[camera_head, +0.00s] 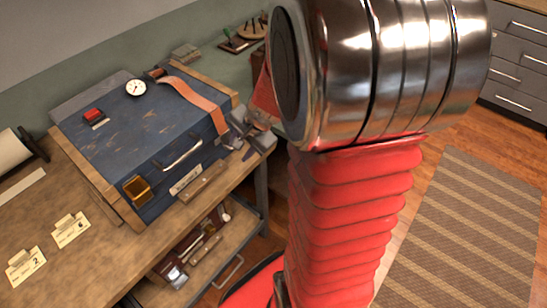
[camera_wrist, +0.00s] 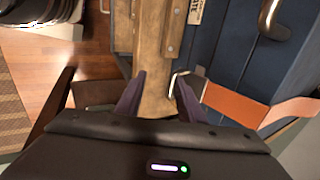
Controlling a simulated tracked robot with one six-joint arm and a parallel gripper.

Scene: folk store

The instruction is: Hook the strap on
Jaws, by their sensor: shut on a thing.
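The orange strap (camera_head: 198,103) lies over the lid of the blue case (camera_head: 115,120) near its right end and comes down over the front edge. In the wrist view the strap (camera_wrist: 240,105) runs leftward to a metal loop (camera_wrist: 179,82) at its end. My gripper (camera_wrist: 158,95) has its purple fingertips at this end, with the loop against the right fingertip. The jaws are shut on the strap's end, but the exact grip is unclear. In the head view my gripper (camera_head: 247,134) is beside the case's front right corner. I cannot make out a hook.
The wooden bench (camera_head: 150,245) bears the case, with number cards (camera_head: 70,230) at left. The case front has a metal handle (camera_head: 182,153) and a brass fitting (camera_head: 137,189). An open drawer (camera_head: 205,245) of tools is below. My red arm covers the view's middle.

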